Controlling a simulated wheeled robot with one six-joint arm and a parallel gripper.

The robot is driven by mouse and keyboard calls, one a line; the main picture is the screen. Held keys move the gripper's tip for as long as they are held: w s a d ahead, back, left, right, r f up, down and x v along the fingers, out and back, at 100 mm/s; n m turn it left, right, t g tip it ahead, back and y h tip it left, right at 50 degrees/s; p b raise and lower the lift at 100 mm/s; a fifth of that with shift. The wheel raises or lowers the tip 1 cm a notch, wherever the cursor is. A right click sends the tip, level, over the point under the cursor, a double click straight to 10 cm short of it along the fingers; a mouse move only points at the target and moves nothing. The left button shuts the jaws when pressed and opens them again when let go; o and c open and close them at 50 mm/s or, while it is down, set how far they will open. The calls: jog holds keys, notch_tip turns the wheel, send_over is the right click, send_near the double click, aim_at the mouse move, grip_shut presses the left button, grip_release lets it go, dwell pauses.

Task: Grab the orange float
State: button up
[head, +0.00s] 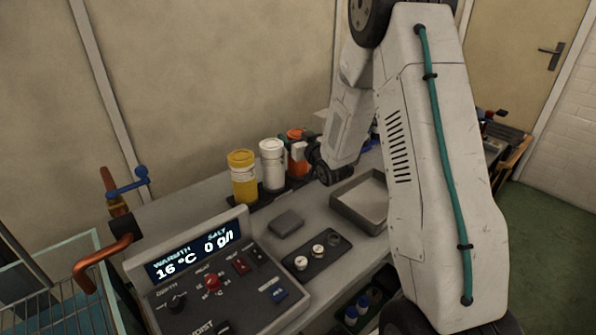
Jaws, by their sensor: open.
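My gripper (301,151) is small in the head view, at the end of my bent arm above the back of the bench. It is open and points left, toward an orange cylindrical object (294,134) at the right end of a row of containers. The gripper overlaps this object in the picture and hides part of it; I cannot tell whether they touch. It looks like a jar, and no separate orange float can be made out.
A yellow jar (243,178) and a white jar (272,165) stand left of the orange object. A grey open tray (345,208) lies in front. A control panel (163,296) reads 16 °C and 0 g/l. A glass tank (62,258) with a wire basket is at left.

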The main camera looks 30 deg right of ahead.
jog(key=shift+w, duration=0.2)
jog(key=c, duration=1.3)
jog(key=shift+r, duration=0.1)
jog(key=shift+c, duration=0.8)
